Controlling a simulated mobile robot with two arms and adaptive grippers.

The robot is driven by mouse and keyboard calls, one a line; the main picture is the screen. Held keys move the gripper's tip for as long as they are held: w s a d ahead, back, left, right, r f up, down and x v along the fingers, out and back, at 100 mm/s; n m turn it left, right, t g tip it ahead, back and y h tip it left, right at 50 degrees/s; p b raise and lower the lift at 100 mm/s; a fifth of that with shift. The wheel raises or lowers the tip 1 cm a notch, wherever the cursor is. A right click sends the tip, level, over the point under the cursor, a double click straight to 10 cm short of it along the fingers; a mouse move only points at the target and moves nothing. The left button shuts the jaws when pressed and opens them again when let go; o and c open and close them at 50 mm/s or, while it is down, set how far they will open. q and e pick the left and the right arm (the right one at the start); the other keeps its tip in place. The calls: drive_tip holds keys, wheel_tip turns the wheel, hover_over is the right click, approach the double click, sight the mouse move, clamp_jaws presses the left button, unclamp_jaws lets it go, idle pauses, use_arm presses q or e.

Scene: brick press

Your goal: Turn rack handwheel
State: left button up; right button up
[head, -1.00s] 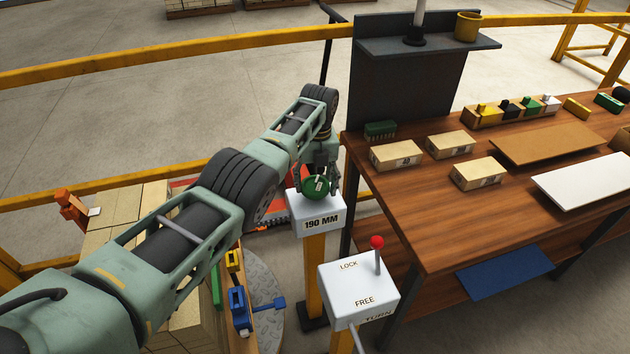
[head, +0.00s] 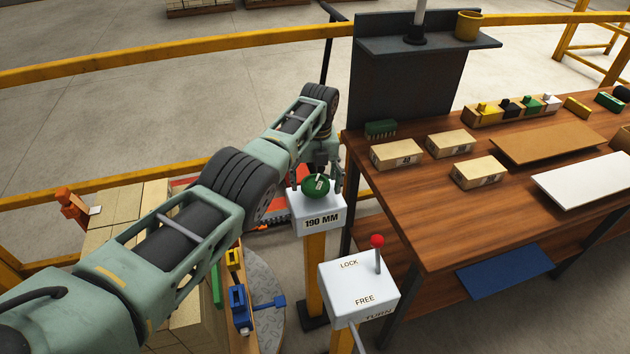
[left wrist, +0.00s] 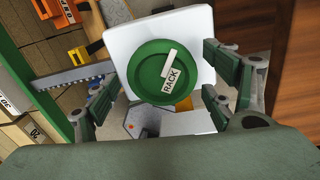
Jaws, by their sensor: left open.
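The green rack handwheel (head: 314,186) sits on top of a white box labelled 190 MM (head: 318,215) on a yellow post. In the left wrist view the handwheel (left wrist: 161,72) is a round green disc with a white bar marked RACK across its right part. My left gripper (head: 318,178) is over the handwheel, fingers spread. In the left wrist view its fingers (left wrist: 163,105) stand either side of the wheel, apart from it, with nothing held. My right gripper does not show.
A white box marked LOCK and FREE (head: 355,290) with a red-knobbed lever (head: 377,243) stands nearer. The wooden bench (head: 430,225) at right bears several boxes and boards. Stacked bricks (head: 120,225) stand left, partly behind my arm. Yellow rails (head: 170,49) run behind.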

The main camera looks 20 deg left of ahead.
sight(317, 183)
use_arm(q)
wheel_tip(317, 183, up, 12)
drive_tip(key=shift+d, duration=0.2)
drive_tip(key=shift+w, duration=0.1)
idle(0.5)
